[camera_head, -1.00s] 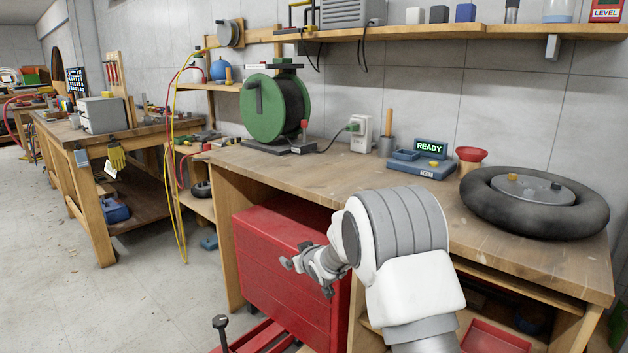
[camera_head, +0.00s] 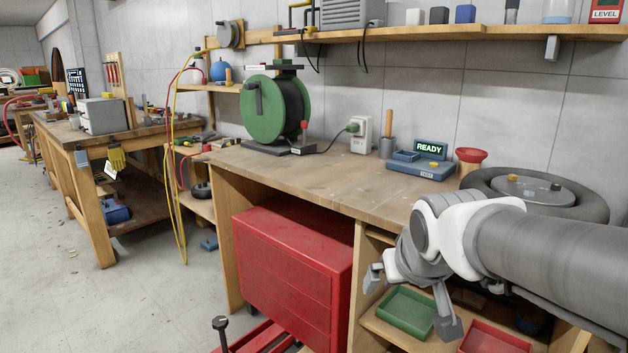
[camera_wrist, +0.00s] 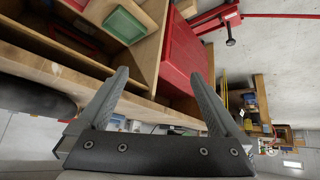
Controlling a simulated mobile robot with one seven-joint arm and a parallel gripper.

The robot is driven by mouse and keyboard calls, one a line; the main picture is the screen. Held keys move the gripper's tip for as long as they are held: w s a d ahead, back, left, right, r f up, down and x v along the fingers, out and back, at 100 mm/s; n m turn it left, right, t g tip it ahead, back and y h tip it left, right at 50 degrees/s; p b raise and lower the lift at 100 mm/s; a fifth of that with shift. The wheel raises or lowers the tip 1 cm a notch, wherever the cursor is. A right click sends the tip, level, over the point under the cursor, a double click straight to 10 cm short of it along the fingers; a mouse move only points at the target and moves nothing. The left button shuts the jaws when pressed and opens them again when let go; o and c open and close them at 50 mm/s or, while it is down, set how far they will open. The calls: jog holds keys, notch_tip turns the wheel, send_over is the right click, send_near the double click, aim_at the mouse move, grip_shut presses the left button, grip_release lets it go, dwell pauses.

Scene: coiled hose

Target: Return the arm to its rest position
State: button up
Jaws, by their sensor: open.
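My gripper (camera_head: 411,302) hangs in front of the workbench's right side, below the level of its top and near the open shelves. Its two fingers are spread apart, and nothing is seen between them. In the wrist view my gripper (camera_wrist: 160,73) also shows open, with the red cabinet (camera_wrist: 183,55) beyond the fingers. My arm comes in from the right edge of the head view and covers part of the bench top and shelves.
A green tray (camera_head: 405,312) and a red tray (camera_head: 492,338) sit on the low shelf.

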jog(key=s+d+f+m+g, duration=0.1)
jog(key=s+f+g, duration=0.1)
jog(key=s, duration=1.3)
notch_tip(320, 180, up, 28)
jog(key=p, duration=2.8)
jog(key=shift+p, duration=0.3)
